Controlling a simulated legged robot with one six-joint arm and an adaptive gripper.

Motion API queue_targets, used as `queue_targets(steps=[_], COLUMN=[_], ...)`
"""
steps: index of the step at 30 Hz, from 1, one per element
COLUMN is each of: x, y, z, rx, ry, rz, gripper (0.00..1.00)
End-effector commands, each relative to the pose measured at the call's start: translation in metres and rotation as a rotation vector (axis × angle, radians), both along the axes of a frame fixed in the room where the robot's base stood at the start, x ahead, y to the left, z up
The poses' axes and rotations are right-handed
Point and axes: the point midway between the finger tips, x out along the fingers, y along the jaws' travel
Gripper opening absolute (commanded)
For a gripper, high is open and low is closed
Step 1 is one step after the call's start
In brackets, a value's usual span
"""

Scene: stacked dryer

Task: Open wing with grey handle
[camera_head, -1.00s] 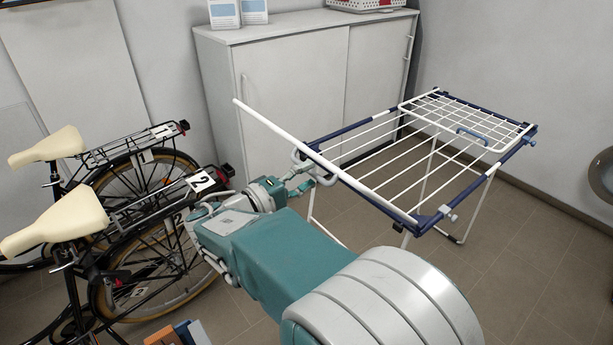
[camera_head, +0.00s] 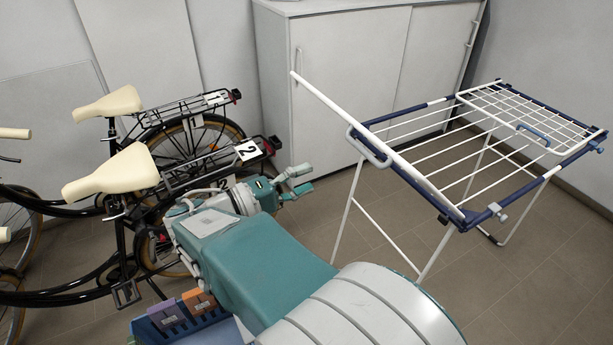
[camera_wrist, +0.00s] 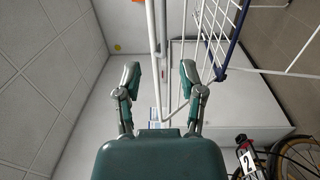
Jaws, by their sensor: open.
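The drying rack (camera_head: 430,165) stands on the right in the head view, with white rods and a dark blue frame. At its near left side, a long white bar (camera_head: 345,115) runs diagonally; it seems to be a wing seen almost edge-on. A grey handle (camera_head: 370,147) sits by this bar. My gripper (camera_head: 298,182) is open and empty, left of the grey handle and apart from it. In the wrist view my open fingers (camera_wrist: 160,81) have white tubes of the rack (camera_wrist: 158,35) behind the gap.
A second, bluish handle (camera_head: 533,136) lies on the rack's far grid section. Bicycles (camera_head: 115,175) stand to the left. A white cabinet (camera_head: 345,80) stands behind. A blue crate (camera_head: 180,320) sits low by my arm. Bare floor (camera_head: 540,270) lies right of the rack.

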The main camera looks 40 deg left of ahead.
Motion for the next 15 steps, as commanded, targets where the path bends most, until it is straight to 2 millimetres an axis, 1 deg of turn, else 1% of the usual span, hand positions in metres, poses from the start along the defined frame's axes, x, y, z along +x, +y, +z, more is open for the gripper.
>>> queue_targets(steps=[1,2,3,4,5,8,15], x=[0.000,0.000,0.001,0.002,0.003,0.011,0.035], y=[-0.001,-0.001,-0.001,-0.002,-0.002,-0.002,-0.004], z=[0.000,0.001,0.002,0.004,0.006,0.020,0.069], rx=[0.001,0.003,0.016,0.037,0.071,0.277,1.017], ry=[0.000,0.000,-0.001,-0.002,-0.006,-0.025,-0.124], rz=[0.000,-0.001,-0.002,-0.004,-0.007,-0.030,-0.160], gripper=[0.47,0.33,0.15,0.02,0.00,0.00,0.00])
